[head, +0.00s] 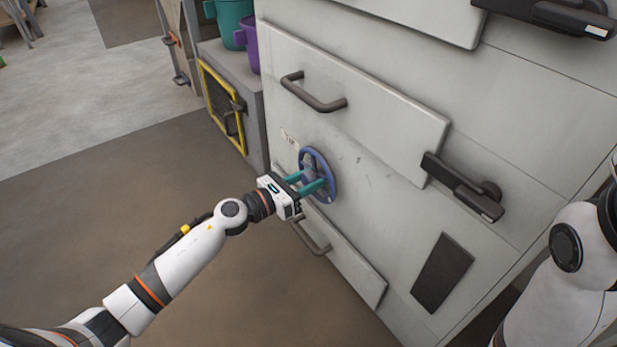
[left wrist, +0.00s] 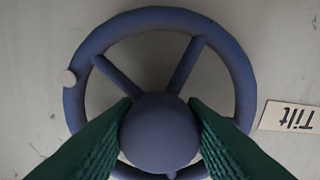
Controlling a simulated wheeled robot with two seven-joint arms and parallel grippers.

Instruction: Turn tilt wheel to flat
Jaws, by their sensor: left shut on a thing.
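The blue tilt wheel (head: 318,176) is mounted on the front of the pale grey machine. My left gripper (head: 314,184) reaches it from the left, with its teal fingers shut on the wheel. In the left wrist view, the fingers press on both sides of the round hub of the wheel (left wrist: 160,132). A "Tilt" label (left wrist: 290,117) appears upside down to the right. The lower part of the wheel is partly hidden by the fingers. My right gripper is not seen.
The machine front (head: 400,215) has a panel with a dark bar handle (head: 313,93) above the wheel and a lower panel with another handle (head: 311,236). A black latch (head: 462,187) is to the right. A yellow-framed mesh (head: 222,105) stands left. Brown floor is clear.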

